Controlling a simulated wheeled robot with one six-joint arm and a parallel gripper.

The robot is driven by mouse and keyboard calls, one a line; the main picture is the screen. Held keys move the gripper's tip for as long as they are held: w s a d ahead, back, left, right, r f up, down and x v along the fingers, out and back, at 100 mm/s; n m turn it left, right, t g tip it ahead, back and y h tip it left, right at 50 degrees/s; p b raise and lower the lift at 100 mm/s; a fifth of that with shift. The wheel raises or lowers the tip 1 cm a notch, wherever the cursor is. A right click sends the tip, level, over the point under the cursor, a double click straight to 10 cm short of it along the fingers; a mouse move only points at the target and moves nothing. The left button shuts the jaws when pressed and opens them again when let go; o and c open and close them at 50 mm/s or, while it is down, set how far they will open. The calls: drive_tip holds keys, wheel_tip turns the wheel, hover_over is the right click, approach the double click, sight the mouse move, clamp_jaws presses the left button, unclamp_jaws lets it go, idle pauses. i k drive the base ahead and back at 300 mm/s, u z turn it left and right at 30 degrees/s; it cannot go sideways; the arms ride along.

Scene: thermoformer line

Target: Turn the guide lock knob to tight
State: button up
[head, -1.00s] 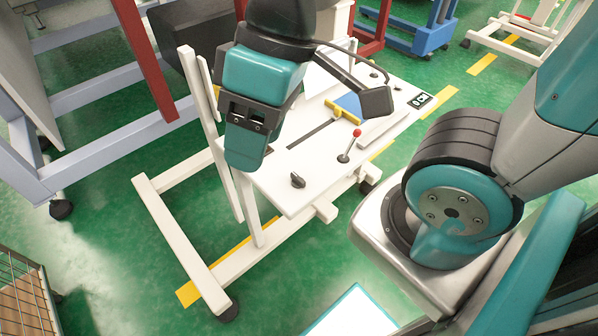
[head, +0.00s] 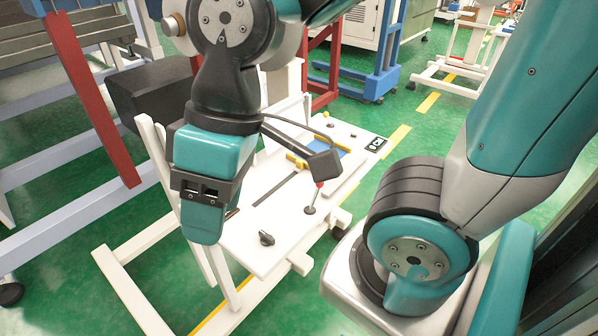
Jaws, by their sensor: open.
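A small black knob (head: 266,238), which looks like the guide lock knob, stands on the near end of the white tabletop (head: 247,256) in the head view. Its exact turned position is too small to tell. My gripper (head: 204,236) is teal, points down and hangs to the left of the knob, apart from it. It is open with nothing seen in it. The gripper body hides part of the table's left side.
A lever (head: 311,208) with a red ball top, partly hidden, rises right of the knob. Behind it are a yellow bar (head: 296,161), a blue piece and a dark slot. A white post (head: 158,165) stands left of my gripper. Green floor is clear in front.

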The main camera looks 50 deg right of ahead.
sight(267, 240)
drive_tip(key=z, duration=0.5)
drive_tip(key=k, duration=1.15)
drive_tip(key=u, duration=0.35)
drive_tip(key=i, duration=0.75)
drive_tip(key=u, duration=0.15)
